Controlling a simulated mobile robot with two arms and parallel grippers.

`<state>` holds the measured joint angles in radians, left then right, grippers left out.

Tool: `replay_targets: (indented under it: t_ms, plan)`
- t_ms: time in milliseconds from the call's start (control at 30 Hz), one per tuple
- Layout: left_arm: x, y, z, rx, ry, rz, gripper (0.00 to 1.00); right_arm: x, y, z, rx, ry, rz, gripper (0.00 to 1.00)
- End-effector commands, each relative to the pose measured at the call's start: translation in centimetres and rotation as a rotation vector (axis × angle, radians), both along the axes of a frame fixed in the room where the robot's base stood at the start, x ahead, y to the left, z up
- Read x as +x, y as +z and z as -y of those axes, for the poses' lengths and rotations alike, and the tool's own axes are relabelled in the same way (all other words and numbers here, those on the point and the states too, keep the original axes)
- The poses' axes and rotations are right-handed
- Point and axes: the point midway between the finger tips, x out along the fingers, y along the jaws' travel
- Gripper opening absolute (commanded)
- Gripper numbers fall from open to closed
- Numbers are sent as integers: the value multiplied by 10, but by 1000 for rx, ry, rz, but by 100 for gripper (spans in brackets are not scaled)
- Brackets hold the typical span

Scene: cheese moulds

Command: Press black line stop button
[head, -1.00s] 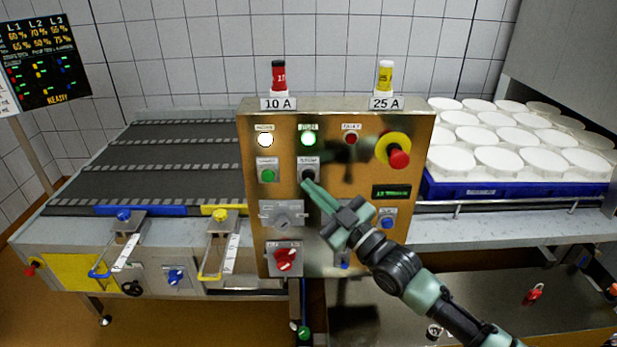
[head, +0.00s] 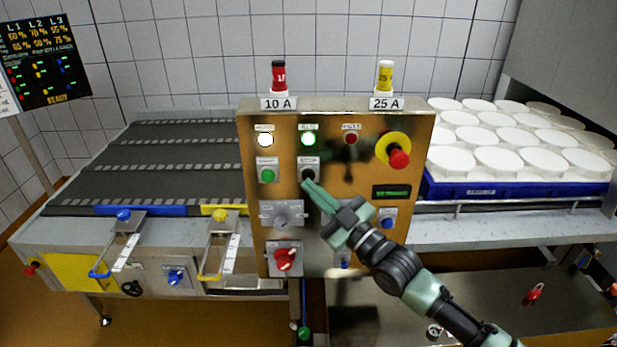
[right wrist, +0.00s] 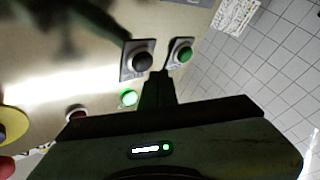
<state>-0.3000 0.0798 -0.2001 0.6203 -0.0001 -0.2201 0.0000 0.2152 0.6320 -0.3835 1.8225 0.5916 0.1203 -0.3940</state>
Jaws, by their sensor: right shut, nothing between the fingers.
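The black line stop button (head: 308,174) sits in a square plate on the brassy control panel, right of the green button (head: 267,175) and below the lit green lamp (head: 308,139). My right gripper (head: 308,185) is shut and empty, its tips at the lower edge of the black button in the head view. In the right wrist view, the black button (right wrist: 143,61) stands just left of and beyond the fingertips (right wrist: 160,74), its face uncovered. I cannot tell whether they touch the panel. My left gripper is not in view.
A yellow and red emergency stop (head: 397,152) is at the panel's upper right. Below the black button are a grey rotary switch (head: 282,215) and a red one (head: 286,260). A dark conveyor (head: 160,160) lies left; a blue tray (head: 515,190) of white moulds lies right.

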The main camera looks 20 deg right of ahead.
Motion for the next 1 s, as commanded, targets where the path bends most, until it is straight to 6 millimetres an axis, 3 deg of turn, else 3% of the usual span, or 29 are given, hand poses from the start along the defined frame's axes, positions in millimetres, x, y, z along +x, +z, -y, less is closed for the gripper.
replay_targets:
  t_ms: [1000]
  plan:
    - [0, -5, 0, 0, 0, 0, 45, 10, 0, 3, -1, 0, 0, 0]
